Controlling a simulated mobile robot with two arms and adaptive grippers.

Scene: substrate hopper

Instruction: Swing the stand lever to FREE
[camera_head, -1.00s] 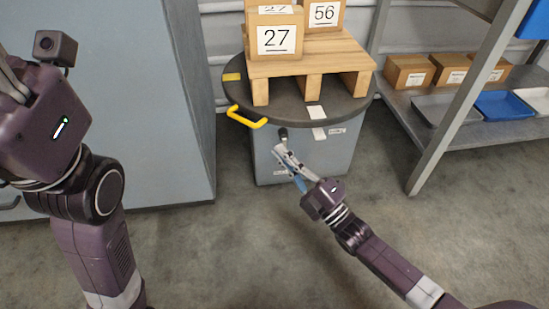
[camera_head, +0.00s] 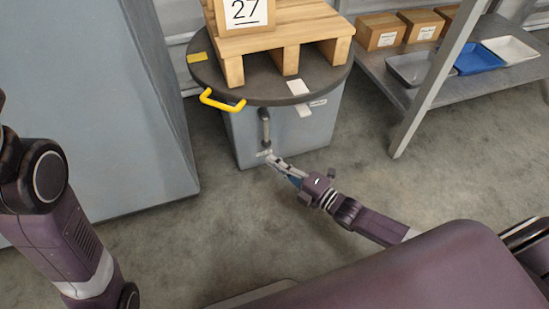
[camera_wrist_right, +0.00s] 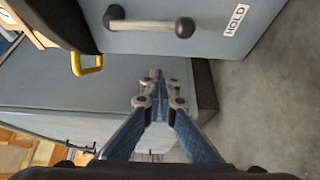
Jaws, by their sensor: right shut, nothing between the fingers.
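The stand lever (camera_head: 265,128) is a short grey bar with dark ends on the front of the grey stand (camera_head: 305,130). It hangs about vertical, its lower end toward a small label (camera_head: 264,153). In the right wrist view the lever (camera_wrist_right: 150,25) lies across the top, one end pointing at the HOLD label (camera_wrist_right: 235,20). My right gripper (camera_head: 272,161) is shut and empty, just below the lever's lower end and apart from it. Its closed fingertips also show in the right wrist view (camera_wrist_right: 156,78). My left gripper is out of view.
A dark round turntable (camera_head: 200,72) with a yellow handle (camera_head: 221,103) tops the stand and carries a wooden pallet (camera_head: 290,30) and box 27 (camera_head: 243,10). A grey cabinet (camera_head: 100,100) stands left. A shelf (camera_head: 400,100) with trays stands right. The floor between is clear.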

